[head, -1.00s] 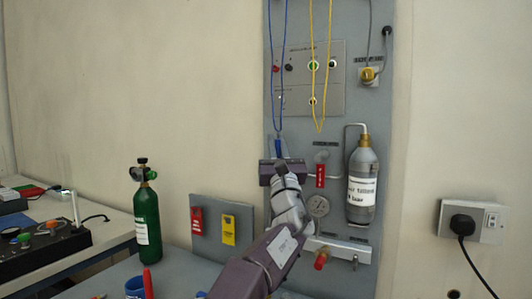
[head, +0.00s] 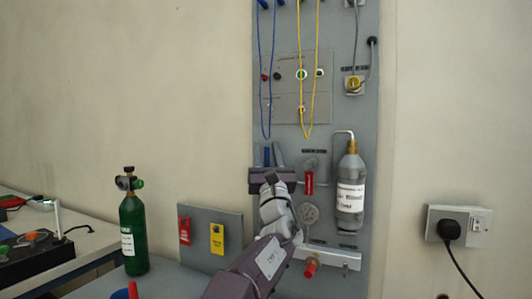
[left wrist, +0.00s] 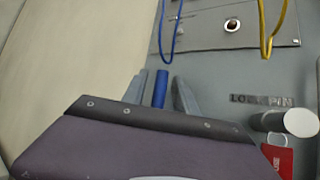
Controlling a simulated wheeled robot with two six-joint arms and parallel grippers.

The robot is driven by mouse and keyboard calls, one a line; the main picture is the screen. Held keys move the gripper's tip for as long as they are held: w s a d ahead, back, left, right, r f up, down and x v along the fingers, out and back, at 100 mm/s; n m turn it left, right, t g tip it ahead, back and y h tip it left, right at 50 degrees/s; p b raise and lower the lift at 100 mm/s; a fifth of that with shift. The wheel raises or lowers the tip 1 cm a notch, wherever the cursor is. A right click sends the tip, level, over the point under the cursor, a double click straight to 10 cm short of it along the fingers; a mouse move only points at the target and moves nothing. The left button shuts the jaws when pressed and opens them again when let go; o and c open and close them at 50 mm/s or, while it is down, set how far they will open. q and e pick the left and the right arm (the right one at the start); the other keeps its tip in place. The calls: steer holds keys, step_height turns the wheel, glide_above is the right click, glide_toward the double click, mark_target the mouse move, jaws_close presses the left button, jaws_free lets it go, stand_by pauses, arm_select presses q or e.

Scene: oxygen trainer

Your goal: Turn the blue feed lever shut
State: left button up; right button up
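The blue feed lever (head: 267,156) points upright on the grey panel, left of the red tag. My left gripper (head: 268,154) is just below and around it, with one grey finger on each side. The left wrist view shows the blue lever (left wrist: 160,89) between the two fingers (left wrist: 160,92), with a visible gap on both sides. The gripper is open. The lever's lower end and pivot are hidden behind the gripper body. My right gripper is in neither view.
A blue cord loop (head: 262,90) and a yellow one (head: 317,100) hang above. A green cylinder (head: 134,238) stands at left.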

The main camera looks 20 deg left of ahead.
arm_select(q)
steer(key=shift+s+d+f+b, duration=0.15)
steer(key=shift+s+f+b, duration=0.15)
steer(key=shift+f+b, duration=0.05)
steer(key=b+v, duration=0.2)
steer(key=v, duration=0.5)
steer(key=shift+s+d+f, duration=0.25)
steer(key=shift+s+f, duration=0.05)
steer(key=shift+s, duration=0.2)
